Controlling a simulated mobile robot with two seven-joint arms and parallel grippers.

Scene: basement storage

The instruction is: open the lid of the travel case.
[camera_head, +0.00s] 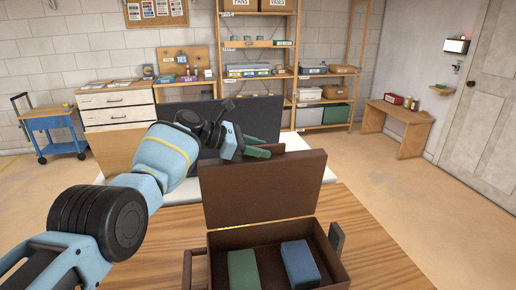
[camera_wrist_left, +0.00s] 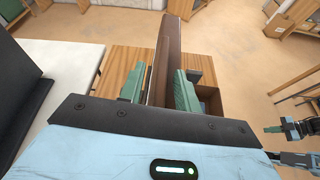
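The brown travel case stands on the wooden table with its lid (camera_head: 262,195) raised upright and its tray (camera_head: 325,262) open to view. My left gripper (camera_head: 258,147) is at the lid's top edge. In the left wrist view its green fingers (camera_wrist_left: 160,92) stand apart on either side of the lid (camera_wrist_left: 168,55), seen edge-on; the fingers look spread, with no clear grip on it. At the right edge of that view, a green-tipped part of what looks like my right gripper (camera_wrist_left: 274,129) shows small; its opening is unclear.
A green block (camera_head: 242,270) and a blue block (camera_head: 300,264) lie in the case. A dark panel (camera_head: 262,118) stands behind the lid on a white surface. Shelves, a blue cart (camera_head: 55,125) and a low wooden bench (camera_head: 400,122) are farther off. Bare table lies right of the case.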

